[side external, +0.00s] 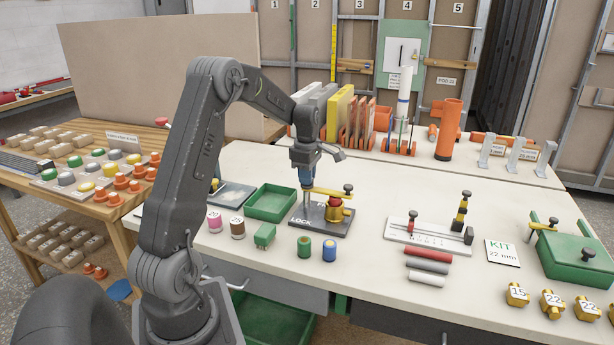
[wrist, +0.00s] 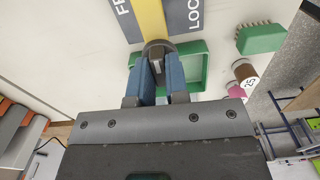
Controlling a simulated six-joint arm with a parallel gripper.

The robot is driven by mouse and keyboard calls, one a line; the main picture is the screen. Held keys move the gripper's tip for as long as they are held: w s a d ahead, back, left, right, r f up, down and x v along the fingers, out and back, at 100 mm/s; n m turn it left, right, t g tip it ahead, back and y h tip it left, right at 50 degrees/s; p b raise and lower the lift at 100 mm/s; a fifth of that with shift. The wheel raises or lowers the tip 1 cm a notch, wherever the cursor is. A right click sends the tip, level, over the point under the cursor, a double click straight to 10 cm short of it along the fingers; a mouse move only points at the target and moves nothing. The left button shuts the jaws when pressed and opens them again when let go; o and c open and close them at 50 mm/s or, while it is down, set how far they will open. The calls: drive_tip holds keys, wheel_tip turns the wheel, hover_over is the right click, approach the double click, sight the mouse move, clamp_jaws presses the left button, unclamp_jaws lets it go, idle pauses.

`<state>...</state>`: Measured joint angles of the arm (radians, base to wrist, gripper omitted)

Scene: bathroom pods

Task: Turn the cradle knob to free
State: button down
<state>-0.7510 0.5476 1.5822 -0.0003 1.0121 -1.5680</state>
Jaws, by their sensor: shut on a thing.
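The cradle (side external: 318,230) is a dark base plate on the bench with the word LOCK on its near left part. A brass fitting with a red top (side external: 337,209) sits in it. A yellow bar (side external: 326,192) with a black end reaches right above the plate. My gripper (side external: 307,186) points down over the cradle's left side. In the wrist view its blue fingers (wrist: 157,85) are shut on a dark knob (wrist: 156,62). The yellow bar (wrist: 148,18) runs from the knob between two partly cut-off labels, "FR" on the left and "LOC" on the right.
A green tray (side external: 270,203) is behind and left of the cradle. A small green block (side external: 265,235), green and blue cylinders (side external: 329,248) and labelled pink and brown jars (side external: 237,228) stand nearby. A white slide gauge (side external: 430,232) is to the right. Upright panels (side external: 340,112) stand behind.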

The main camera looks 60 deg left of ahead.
drive_tip(key=shift+n, duration=0.3)
drive_tip(key=c, duration=1.1)
unclamp_jaws()
wheel_tip(320, 180, up, 14)
drive_tip(key=shift+f, duration=0.1)
drive_tip(key=s+d+r+m+t+y, duration=0.1)
drive_tip(key=s+d+r+m, duration=0.1)
drive_tip(key=d+m, duration=0.6)
drive_tip(key=s+d+r+m+t, duration=0.1)
drive_tip(key=s+d+r+m, duration=0.3)
drive_tip(key=d, duration=0.8)
drive_tip(key=s+d+f+m+t, duration=0.1)
drive_tip(key=s+d+f+m, duration=0.1)
drive_tip(key=s+d+m, duration=0.2)
drive_tip(key=s+d+f+m+t, duration=0.1)
drive_tip(key=s+d+f+m, duration=0.1)
drive_tip(key=s+d+m, duration=0.2)
drive_tip(key=s+d+f+m+t+h, duration=0.1)
drive_tip(key=s+d+f+m, duration=0.1)
drive_tip(key=s+d+m, duration=0.2)
drive_tip(key=shift+d+f+m+t, duration=0.2)
drive_tip(key=shift+d+m, duration=0.3)
drive_tip(key=shift+m, duration=0.3)
drive_tip(key=shift+d+f+m+t, duration=0.15)
drive_tip(key=shift+d+m, duration=0.3)
drive_tip(key=shift+m, duration=0.35)
